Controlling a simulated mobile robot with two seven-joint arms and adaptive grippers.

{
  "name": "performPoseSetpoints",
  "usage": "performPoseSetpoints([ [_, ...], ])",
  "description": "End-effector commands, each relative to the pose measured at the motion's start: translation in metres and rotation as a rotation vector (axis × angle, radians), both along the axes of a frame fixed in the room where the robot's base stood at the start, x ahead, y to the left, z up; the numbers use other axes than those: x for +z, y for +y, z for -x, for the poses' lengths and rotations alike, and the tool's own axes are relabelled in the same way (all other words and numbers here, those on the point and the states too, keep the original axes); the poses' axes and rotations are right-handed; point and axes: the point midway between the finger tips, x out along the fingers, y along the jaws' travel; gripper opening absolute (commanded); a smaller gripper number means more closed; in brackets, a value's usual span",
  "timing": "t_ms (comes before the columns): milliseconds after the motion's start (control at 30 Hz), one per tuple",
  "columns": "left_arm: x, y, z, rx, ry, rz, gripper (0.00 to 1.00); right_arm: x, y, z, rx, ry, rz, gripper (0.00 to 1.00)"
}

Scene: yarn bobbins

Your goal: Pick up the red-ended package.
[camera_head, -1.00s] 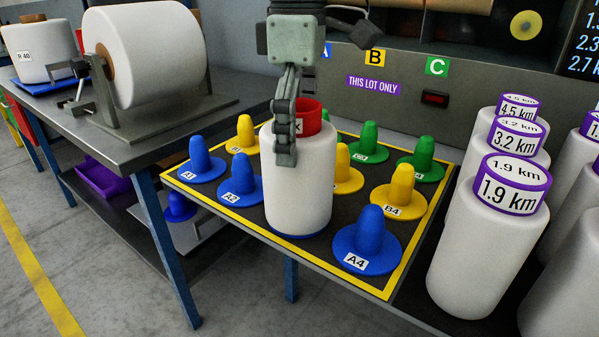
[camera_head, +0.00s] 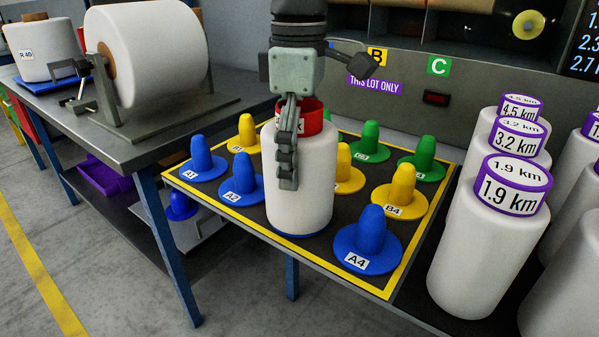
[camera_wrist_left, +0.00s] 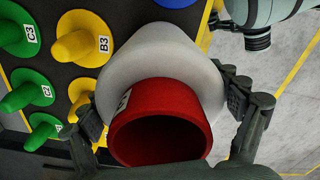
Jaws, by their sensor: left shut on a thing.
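The red-ended package is a white yarn bobbin (camera_head: 305,190) with a red ring-shaped end (camera_head: 313,118) on top. It stands upright over a blue base (camera_head: 298,234) in the front row of the yellow-edged board (camera_head: 245,217), between pegs A2 and A4. My left gripper (camera_head: 288,165) comes down from above with its fingers around the bobbin's upper part, shut on it. In the left wrist view the gripper's fingers (camera_wrist_left: 165,108) lie on opposite sides of the white body, and the hollow red end (camera_wrist_left: 165,120) faces the camera.
Blue peg A2 (camera_head: 243,185), blue peg A4 (camera_head: 367,240) and yellow peg B4 (camera_head: 400,193) stand close around the bobbin. White bobbins with purple ends (camera_head: 490,235) crowd the right. A large white roll (camera_head: 158,55) sits on the left bench.

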Motion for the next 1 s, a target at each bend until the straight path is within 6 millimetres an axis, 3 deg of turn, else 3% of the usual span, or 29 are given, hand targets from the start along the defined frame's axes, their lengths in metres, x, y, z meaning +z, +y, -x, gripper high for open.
performPoseSetpoints([
  [267,0.008,0.000,-0.001,0.001,-0.003,0.002,0.44,0.000,0.000,0.000,0.000,0.000,0.000,0.40],
  [700,0.086,-0.001,0.000,0.000,-0.002,0.004,0.44,0.005,0.001,-0.002,0.002,-0.008,-0.001,0.40],
  [1000,0.101,0.000,0.000,-0.001,0.000,0.000,0.44,-0.003,0.001,0.002,0.001,0.006,-0.001,0.40],
])
